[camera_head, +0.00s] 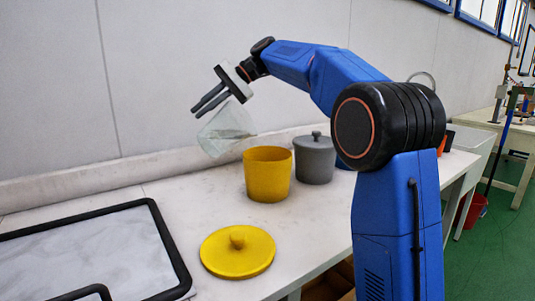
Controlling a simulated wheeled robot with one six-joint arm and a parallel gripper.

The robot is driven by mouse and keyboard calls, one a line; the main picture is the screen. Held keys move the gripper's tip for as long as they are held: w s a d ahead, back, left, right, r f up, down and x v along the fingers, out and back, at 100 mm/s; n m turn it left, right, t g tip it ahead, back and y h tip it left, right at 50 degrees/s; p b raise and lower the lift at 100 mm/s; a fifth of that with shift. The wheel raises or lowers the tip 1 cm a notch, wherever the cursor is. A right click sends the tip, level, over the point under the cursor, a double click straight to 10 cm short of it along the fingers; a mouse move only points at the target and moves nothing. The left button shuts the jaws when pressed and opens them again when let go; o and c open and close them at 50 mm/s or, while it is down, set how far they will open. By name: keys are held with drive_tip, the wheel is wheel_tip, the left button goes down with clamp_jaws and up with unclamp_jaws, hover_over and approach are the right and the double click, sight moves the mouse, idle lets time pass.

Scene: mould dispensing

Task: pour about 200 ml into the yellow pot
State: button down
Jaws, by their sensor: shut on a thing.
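The yellow pot (267,180) stands upright and open on the white bench. Its yellow lid (237,255) lies on the bench in front of it, knob up. My gripper (206,106) is shut on a clear beaker (222,130) above and to the left of the pot. The beaker is tilted, with its lower right part near the pot's upper left rim. Something greyish shows inside the beaker, but its level cannot be read. No stream into the pot can be made out, and the inside of the pot is hidden.
A grey lidded pot (315,160) stands close to the right of the yellow pot. A black-framed mould (90,250) lies at the left front of the bench (180,192). The wall (150,80) rises right behind. A red bucket (474,208) is on the floor at the right.

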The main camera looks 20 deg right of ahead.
sight(210, 99)
drive_tip(key=shift+s+r, duration=0.1)
drive_tip(key=shift+r, duration=0.15)
drive_tip(key=shift+d+r+y, duration=0.2)
drive_tip(key=shift+r+y, duration=0.1)
drive_tip(key=shift+r, duration=0.05)
drive_tip(key=shift+s+d, duration=0.1)
drive_tip(key=shift+s+d+r+y, duration=0.1)
drive_tip(key=shift+d+r+y, duration=0.05)
drive_tip(key=shift+y, duration=0.15)
drive_tip(key=shift+s+d+r+n+t+y+b, duration=0.3)
drive_tip(key=shift+y+b, duration=0.2)
drive_tip(key=shift+b, duration=1.1)
idle(1.2)
drive_tip(key=shift+d+r+b, duration=0.2)
drive_tip(key=shift+d+b, duration=0.1)
drive_tip(key=shift+b, duration=0.2)
idle(0.9)
